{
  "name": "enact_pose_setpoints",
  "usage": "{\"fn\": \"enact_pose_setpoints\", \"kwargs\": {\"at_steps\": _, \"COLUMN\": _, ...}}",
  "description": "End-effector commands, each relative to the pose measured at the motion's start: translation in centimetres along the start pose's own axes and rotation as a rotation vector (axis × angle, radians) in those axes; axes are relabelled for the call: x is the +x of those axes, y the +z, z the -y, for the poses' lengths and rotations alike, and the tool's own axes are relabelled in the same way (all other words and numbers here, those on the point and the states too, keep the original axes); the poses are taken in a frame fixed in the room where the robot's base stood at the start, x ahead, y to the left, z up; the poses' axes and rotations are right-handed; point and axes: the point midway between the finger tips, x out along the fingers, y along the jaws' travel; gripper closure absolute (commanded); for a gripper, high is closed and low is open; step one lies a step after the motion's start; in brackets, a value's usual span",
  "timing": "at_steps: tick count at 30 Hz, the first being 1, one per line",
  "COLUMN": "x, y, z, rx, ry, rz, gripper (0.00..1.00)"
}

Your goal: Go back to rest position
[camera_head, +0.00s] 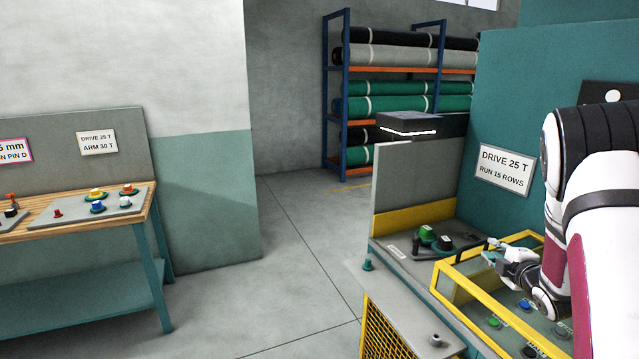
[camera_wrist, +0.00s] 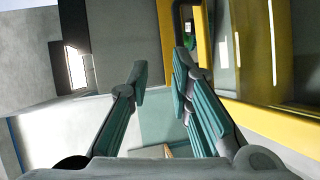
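My gripper (camera_head: 492,250) is at the right in the head view, at the end of my white arm, above the yellow-framed machine. In the wrist view its two teal fingers (camera_wrist: 160,70) stand apart with nothing held between them. The machine's yellow frame (camera_head: 461,297) lies around and below my gripper; whether they touch is hard to tell. The yellow frame also fills the right side of the wrist view (camera_wrist: 265,122). My arm hides part of the machine's right side.
Green and black knobs (camera_head: 435,241) sit on the machine behind the frame, with several coloured buttons inside it. A grey upright panel (camera_head: 402,185) stands at its back left. A workbench (camera_head: 140,212) is at the left, a roll rack (camera_head: 346,100) at the back. Floor between is clear.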

Motion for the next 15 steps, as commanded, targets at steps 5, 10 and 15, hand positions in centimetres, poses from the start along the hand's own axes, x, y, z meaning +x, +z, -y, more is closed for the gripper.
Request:
{"fn": "enact_pose_setpoints", "kwargs": {"at_steps": 5, "x": -1.8, "y": -2.3, "z": -5.7, "rx": 0.186, "ry": -0.053, "rz": 0.089, "gripper": 0.80}}
{"fn": "enact_pose_setpoints", "kwargs": {"at_steps": 10, "x": -5.0, "y": -4.9, "z": -9.3, "rx": 0.386, "ry": -0.118, "rz": 0.167, "gripper": 0.80}}
{"fn": "enact_pose_setpoints", "kwargs": {"at_steps": 15, "x": -9.4, "y": -8.1, "z": -11.7, "rx": 0.590, "ry": -0.190, "rz": 0.234, "gripper": 0.80}}
